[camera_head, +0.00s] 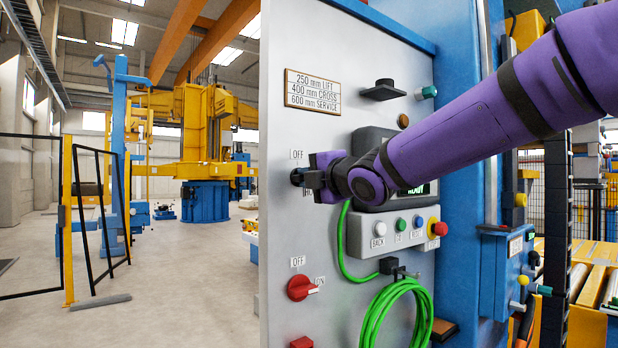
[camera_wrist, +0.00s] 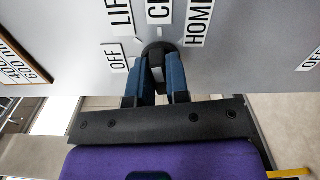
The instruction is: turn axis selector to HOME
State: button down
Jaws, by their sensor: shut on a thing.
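The black axis selector (camera_wrist: 158,48) is a knob on the grey panel (camera_head: 345,45). In the wrist view the labels OFF (camera_wrist: 115,57), LIFT (camera_wrist: 119,16), one partly cut off starting with C, and HOME (camera_wrist: 198,22) stand around it; HOME is up and to its right. My gripper (camera_wrist: 160,62) is shut on the selector, its two dark blue fingers on either side. In the head view my gripper (camera_head: 303,178) meets the knob at the panel's left part, just below an OFF label. The fingers hide much of the knob, and I cannot tell which label it points to.
On the panel are a dark display (camera_head: 376,142), a button box (camera_head: 390,232) right of my gripper, a looped green cable (camera_head: 370,315) and a red switch (camera_head: 301,287) below. A yellow-black fence (camera_head: 66,220) stands at left. Open floor lies left of the panel.

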jog(key=m, duration=1)
jog(key=shift+f+m, duration=0.3)
dwell(0.4)
jog(key=c, duration=1.1)
grip_release()
jog(key=v, duration=1.1)
